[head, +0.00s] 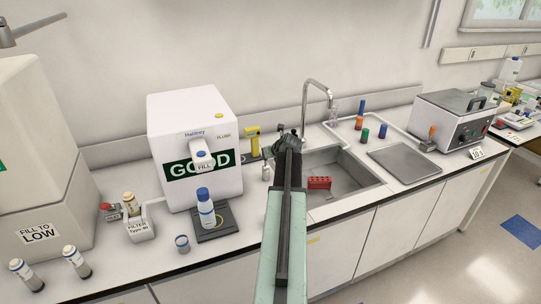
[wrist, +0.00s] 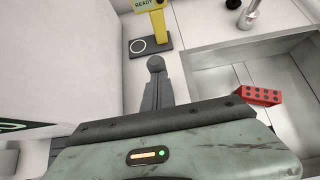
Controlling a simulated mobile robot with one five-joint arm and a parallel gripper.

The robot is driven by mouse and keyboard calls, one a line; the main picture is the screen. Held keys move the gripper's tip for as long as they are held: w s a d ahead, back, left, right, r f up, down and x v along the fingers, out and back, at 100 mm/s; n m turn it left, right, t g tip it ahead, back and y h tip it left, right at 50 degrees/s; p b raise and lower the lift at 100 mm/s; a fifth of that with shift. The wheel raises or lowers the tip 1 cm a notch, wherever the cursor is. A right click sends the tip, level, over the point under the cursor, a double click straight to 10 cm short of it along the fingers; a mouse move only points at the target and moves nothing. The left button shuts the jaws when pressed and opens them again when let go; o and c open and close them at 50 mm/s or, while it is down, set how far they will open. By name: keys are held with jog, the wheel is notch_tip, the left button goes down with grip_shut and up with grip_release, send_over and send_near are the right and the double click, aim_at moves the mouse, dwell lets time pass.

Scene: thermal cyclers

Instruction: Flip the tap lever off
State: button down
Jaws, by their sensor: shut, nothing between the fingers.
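The tap (head: 319,84) is a tall silver gooseneck at the back of the steel sink (head: 350,185). Its lever cannot be made out in the head view, where my gripper is close to the tap's base. In the wrist view a shiny metal fitting (wrist: 249,14), seemingly the tap's base, stands at the top right, cut off by the frame edge. My gripper (head: 287,137) reaches over the counter just left of the sink. In the wrist view its dark fingers (wrist: 155,66) are shut and empty, apart from the metal fitting and to its left.
A red rack (head: 319,183) lies in the sink. A white machine marked GOOD (head: 194,145) stands close on my gripper's left. A yellow stand (head: 253,140) on a dark base is just behind and left of my gripper. Coloured bottles (head: 365,134) stand right of the tap.

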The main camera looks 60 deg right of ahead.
jog(key=shift+w+d+r, duration=0.25)
jog(key=shift+w+r, duration=0.2)
jog(key=shift+w, duration=0.1)
jog(key=w+d+r+p+v, duration=0.1)
jog(key=p+v, duration=0.9)
jog(key=v, duration=0.1)
jog(key=shift+r, duration=0.45)
jog(key=shift+s+a, duration=0.1)
jog(key=shift+s, duration=0.05)
